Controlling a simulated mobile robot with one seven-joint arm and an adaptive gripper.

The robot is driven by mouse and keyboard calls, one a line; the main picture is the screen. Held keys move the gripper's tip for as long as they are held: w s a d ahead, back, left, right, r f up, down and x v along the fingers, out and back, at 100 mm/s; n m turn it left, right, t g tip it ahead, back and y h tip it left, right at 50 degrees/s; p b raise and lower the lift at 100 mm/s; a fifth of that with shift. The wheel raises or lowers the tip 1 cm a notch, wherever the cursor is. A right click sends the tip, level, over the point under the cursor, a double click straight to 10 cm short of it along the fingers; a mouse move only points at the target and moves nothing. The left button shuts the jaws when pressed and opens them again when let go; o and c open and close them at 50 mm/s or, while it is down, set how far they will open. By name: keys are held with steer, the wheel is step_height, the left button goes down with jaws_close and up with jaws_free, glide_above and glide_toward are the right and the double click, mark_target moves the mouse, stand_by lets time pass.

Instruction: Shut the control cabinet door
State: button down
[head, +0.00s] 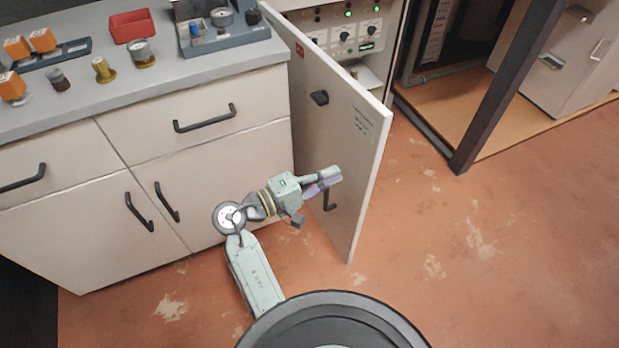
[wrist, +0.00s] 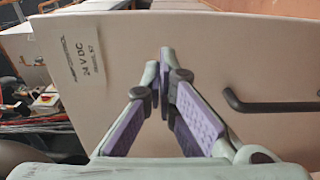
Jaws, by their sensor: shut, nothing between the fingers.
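The control cabinet door (head: 345,145) is a white panel standing open, swung out from the cabinet (head: 352,55) toward the drawer unit on the left. The label and a dark handle (wrist: 270,104) show there. I cannot tell whether the fingertips touch the door.
A drawer unit (head: 200,150) with a grey worktop (head: 90,95) stands close on the left of the door. Small parts and a red bin (head: 132,26) lie on the worktop. A dark post (head: 520,90) stands to the right. The floor (head: 450,230) right of the door is clear.

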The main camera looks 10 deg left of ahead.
mark_target(359, 161)
steer(key=shift+p+x, duration=0.6)
steer(key=shift+x, duration=2.15)
